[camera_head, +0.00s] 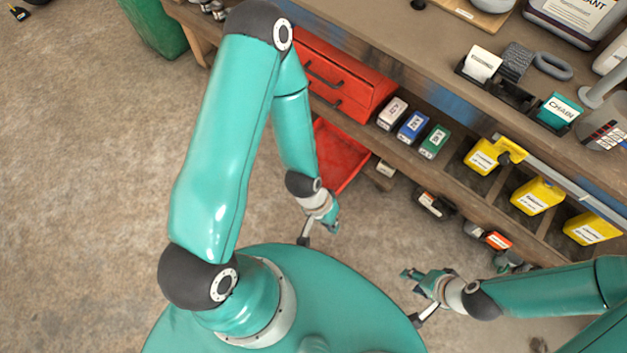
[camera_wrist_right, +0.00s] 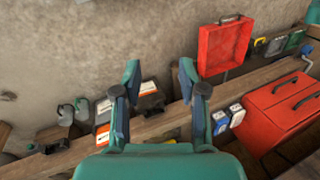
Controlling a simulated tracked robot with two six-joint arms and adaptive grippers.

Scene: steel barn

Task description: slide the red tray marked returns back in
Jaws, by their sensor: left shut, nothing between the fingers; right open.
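A red tray (camera_head: 341,158) sticks out from the lower shelf below the red drawer cabinet, partly hidden by my left arm. In the right wrist view the tray (camera_wrist_right: 222,48) shows whole, open and empty, with a dark handle at its outer edge. No returns marking is readable. My left gripper (camera_head: 332,226) is shut and empty, just past the tray's outer end in the head view; I cannot tell whether it touches the handle.
A red cabinet (camera_head: 338,77) with two handled drawers stands above the tray. Small labelled boxes (camera_head: 412,126) and yellow bins (camera_head: 536,195) line the shelf to the right. The workbench (camera_head: 440,50) overhangs. Bare concrete floor (camera_head: 100,150) lies open on the left.

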